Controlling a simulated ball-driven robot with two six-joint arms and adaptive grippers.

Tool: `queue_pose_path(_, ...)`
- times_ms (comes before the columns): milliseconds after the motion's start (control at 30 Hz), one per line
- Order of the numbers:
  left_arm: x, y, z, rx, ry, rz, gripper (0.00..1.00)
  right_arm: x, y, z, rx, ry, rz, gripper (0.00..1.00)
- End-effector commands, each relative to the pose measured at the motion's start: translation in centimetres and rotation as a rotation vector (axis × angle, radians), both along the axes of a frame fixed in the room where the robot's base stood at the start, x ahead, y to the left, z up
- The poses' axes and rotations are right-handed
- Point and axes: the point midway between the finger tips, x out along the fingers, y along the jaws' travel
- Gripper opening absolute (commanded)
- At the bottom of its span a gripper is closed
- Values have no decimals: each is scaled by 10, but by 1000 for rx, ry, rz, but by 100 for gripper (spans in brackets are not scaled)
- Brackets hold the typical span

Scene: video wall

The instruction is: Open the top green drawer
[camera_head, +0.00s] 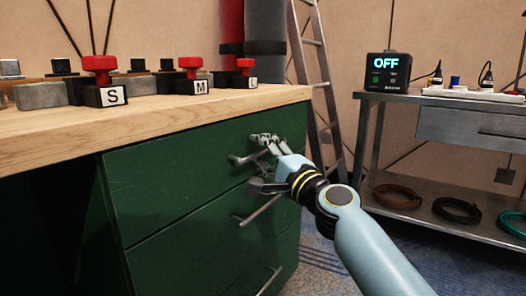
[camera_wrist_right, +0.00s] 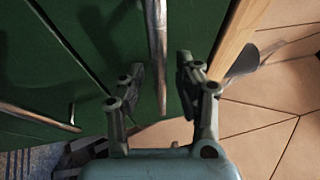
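The top green drawer (camera_head: 170,185) is the upper front of the green cabinet under a wooden worktop. It looks shut, level with the drawer below. Its metal bar handle (camera_head: 240,160) shows just left of my right gripper (camera_head: 262,164). In the right wrist view the handle (camera_wrist_right: 157,45) runs between the two spread fingers of the right gripper (camera_wrist_right: 160,78), with a gap on each side. The gripper is open and at the handle; I see no clear contact. My left gripper is not in view.
Lower drawers have handles (camera_head: 258,209) just beneath my right gripper. The wooden worktop (camera_head: 200,110) above holds red-topped blocks marked S, M and L. A ladder (camera_head: 315,70) and a metal cart (camera_head: 430,105) with a box reading OFF stand to the right.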

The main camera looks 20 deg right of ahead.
Motion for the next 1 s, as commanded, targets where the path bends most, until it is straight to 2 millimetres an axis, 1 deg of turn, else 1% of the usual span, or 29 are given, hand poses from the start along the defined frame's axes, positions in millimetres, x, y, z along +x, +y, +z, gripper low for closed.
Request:
queue_pose_path(133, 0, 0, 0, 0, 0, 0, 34, 0, 0, 0, 0, 0, 0, 34)
queue_pose_path(167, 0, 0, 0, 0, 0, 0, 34, 0, 0, 0, 0, 0, 0, 32)
queue_pose_path(400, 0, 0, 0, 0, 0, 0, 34, 0, 0, 0, -1, 0, 0, 0)
queue_pose_path(1000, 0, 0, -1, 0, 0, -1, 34, -1, 0, -2, 0, 3, 1, 0)
